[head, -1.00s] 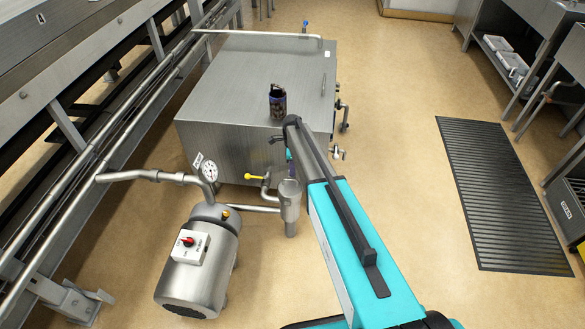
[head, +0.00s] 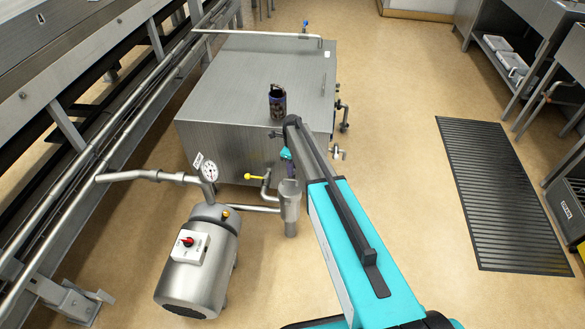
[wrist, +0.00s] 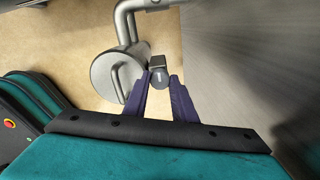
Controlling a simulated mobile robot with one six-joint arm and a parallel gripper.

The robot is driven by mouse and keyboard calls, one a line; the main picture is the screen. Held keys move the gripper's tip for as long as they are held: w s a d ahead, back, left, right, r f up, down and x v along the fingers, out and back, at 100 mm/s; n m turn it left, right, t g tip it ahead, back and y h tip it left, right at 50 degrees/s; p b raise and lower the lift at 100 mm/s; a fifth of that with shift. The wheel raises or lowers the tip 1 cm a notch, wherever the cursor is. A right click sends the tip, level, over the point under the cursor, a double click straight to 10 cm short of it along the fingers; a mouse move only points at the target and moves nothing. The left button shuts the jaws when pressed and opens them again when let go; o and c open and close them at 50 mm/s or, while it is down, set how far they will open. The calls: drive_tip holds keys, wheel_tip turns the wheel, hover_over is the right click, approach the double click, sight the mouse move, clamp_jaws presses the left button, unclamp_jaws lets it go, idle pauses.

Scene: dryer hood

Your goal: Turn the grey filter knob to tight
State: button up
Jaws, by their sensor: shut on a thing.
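The grey filter knob (wrist: 158,72) is a small dark grey block with a light mark on its face, in the wrist view. My gripper (wrist: 159,80) has its two purple fingers shut on it, one on each side. The knob sits at the right edge of the round steel filter lid (wrist: 104,77), which has a bar handle. In the head view, the steel filter body (head: 290,205) stands upright in front of the steel tank. My gripper (head: 288,165) is there just above the filter, mostly behind my arm; the knob is hidden in that view.
A pump (head: 200,260) with a red switch, a gauge (head: 210,171) and a yellow-handled valve (head: 255,177) are at left. Open floor lies at right, with a dark grate (head: 510,190).

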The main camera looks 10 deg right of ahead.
drive_tip(key=shift+d, duration=0.1)
drive_tip(key=o, duration=1)
drive_tip(key=shift+o, duration=0.2)
drive_tip(key=shift+n, duration=0.5)
